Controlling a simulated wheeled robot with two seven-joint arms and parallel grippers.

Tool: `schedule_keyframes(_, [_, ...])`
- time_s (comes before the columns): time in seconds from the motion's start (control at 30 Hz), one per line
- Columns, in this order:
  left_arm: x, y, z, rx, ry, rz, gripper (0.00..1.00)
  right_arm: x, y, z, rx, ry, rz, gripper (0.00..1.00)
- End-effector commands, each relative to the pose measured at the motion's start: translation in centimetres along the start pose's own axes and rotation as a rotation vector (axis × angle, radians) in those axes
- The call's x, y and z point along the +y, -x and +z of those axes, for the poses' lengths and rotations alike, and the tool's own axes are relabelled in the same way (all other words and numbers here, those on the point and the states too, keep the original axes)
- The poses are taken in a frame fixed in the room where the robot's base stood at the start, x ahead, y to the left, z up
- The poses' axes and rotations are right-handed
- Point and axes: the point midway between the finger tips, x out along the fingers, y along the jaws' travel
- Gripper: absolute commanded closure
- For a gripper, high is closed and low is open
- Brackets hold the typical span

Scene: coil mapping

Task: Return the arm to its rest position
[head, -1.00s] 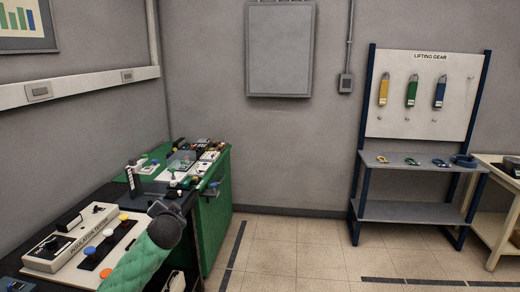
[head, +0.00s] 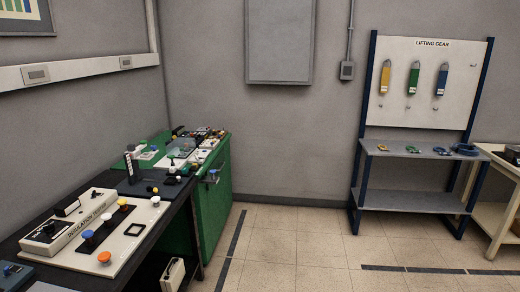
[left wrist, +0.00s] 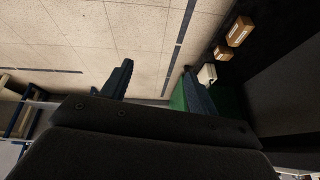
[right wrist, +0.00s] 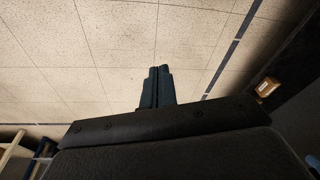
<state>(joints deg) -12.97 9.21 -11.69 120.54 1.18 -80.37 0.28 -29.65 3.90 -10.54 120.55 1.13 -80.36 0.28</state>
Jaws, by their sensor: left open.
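My left gripper shows in the left wrist view (left wrist: 157,85). Its two dark fingers stand wide apart with nothing between them, over the tiled floor. My right gripper shows in the right wrist view (right wrist: 158,85). Its fingers are together with nothing visible held, also over the floor. Neither arm shows in the head view.
A green cabinet (head: 213,205) with small parts on top stands beyond the bench. A lifting gear rack (head: 410,201) holds yellow, green and blue slings at the right. A cream table (head: 496,225) stands beside it. The tiled floor (head: 300,235) between is clear.

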Motion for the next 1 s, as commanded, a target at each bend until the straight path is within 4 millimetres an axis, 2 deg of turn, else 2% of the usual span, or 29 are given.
schedule_keyframes(0.03, [1.1, -1.0, 2.8, -0.034, 0.017, 0.018, 0.4, -0.1, -0.6, 0.5, -0.005, -0.001, -0.001, 1.0])
schedule_keyframes(0.3, [6.6, -3.1, 15.4, -0.195, 0.079, 0.095, 0.4, -0.4, -2.1, 2.5, -0.029, -0.005, -0.007, 1.0])
schedule_keyframes(0.4, [8.2, -3.3, 19.2, -0.245, 0.09, 0.114, 0.4, -0.5, -2.5, 3.1, -0.036, -0.006, -0.009, 1.0])
schedule_keyframes(0.5, [9.0, -3.3, 22.0, -0.281, 0.094, 0.123, 0.4, -0.5, -2.8, 3.5, -0.041, -0.006, -0.01, 1.0])
schedule_keyframes(0.67, [9.5, -3.2, 24.1, -0.308, 0.095, 0.128, 0.4, -0.6, -3.0, 3.8, -0.045, -0.006, -0.01, 1.0])
schedule_keyframes(1.0, [9.6, -3.2, 24.2, -0.309, 0.095, 0.129, 0.4, -0.6, -3.0, 3.8, -0.045, -0.006, -0.01, 1.0])
